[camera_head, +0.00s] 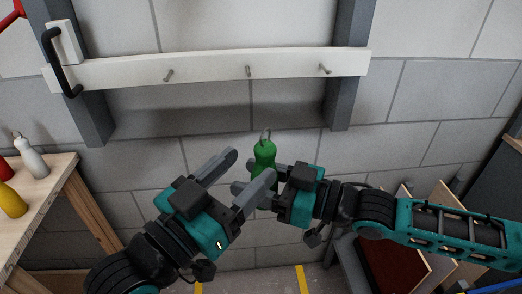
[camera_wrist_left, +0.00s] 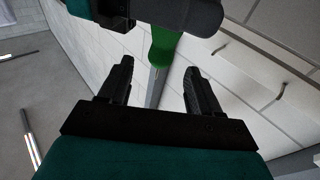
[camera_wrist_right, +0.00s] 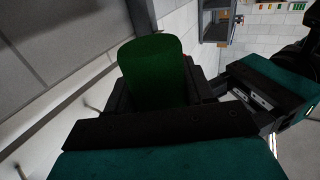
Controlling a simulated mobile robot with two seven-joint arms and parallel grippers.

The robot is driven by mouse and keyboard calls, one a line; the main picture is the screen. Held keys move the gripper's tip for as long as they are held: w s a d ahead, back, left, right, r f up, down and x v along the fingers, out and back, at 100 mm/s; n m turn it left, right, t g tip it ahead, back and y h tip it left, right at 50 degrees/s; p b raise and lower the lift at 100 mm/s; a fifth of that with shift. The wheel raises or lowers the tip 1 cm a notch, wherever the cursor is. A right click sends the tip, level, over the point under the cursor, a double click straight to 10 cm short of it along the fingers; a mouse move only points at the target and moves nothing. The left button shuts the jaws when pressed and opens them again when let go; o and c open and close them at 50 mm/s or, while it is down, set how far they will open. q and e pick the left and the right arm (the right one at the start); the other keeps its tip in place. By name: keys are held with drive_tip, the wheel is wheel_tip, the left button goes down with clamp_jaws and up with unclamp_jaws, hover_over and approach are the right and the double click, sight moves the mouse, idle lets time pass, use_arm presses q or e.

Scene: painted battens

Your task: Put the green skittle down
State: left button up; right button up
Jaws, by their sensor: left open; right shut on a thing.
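The green skittle (camera_head: 264,153) is upright in the air in front of the wall, with a metal loop on its top. My right gripper (camera_head: 262,181) is shut on it from the right. It fills the space between the jaws in the right wrist view (camera_wrist_right: 152,72). My left gripper (camera_head: 252,172) is open, its fingers on either side of a gap just left of and below the skittle. In the left wrist view the skittle (camera_wrist_left: 163,45) shows beyond the open fingers. I cannot tell whether the left fingers touch it.
A white batten (camera_head: 205,66) with several metal pegs, all empty, spans two grey posts above. A black handle (camera_head: 60,62) is at its left end. A wooden table (camera_head: 50,180) at left carries a white skittle (camera_head: 31,158), a yellow skittle (camera_head: 11,200) and a red one (camera_head: 5,170).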

sight(258, 156)
use_arm(q)
drive_tip(key=x, duration=0.5)
drive_tip(key=shift+w+d, duration=0.25)
drive_tip(key=c, duration=1)
drive_tip(key=shift+c, duration=0.5)
use_arm(e)
drive_tip(key=o, duration=1)
